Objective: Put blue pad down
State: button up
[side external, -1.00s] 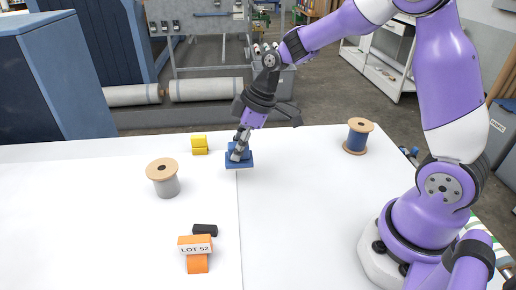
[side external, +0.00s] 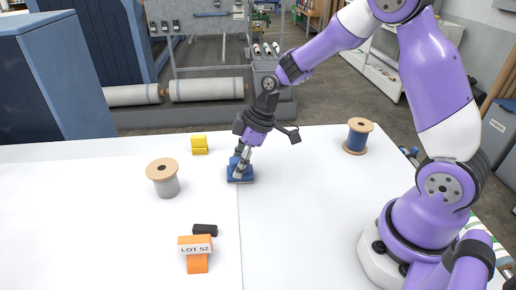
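The blue pad (side external: 247,177) is at the seam line of the white table, near the middle of the view. It looks flat and level, at or very near the table surface; I cannot tell if it fully touches. My gripper (side external: 240,171) points down over it, with its fingers around the pad's raised upper part. The gripper looks shut on the pad. The fingertips partly cover the pad's top.
A yellow block (side external: 199,145) and a grey spool (side external: 163,179) stand left of the pad. A blue spool (side external: 357,137) stands right. An orange LOT 52 stand (side external: 196,255) and a black block (side external: 205,230) are in front. The white table (side external: 300,220) is clear at right.

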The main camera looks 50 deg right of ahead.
jog(key=v, duration=1.2)
jog(key=s+a+r+m+t+h, duration=0.1)
jog(key=s+r+m+t+h, duration=0.1)
jog(key=s+m, duration=0.7)
jog(key=s+r+h, duration=0.1)
jog(key=s, duration=0.3)
jog(key=shift+a+r, duration=0.3)
jog(key=shift+r, duration=0.05)
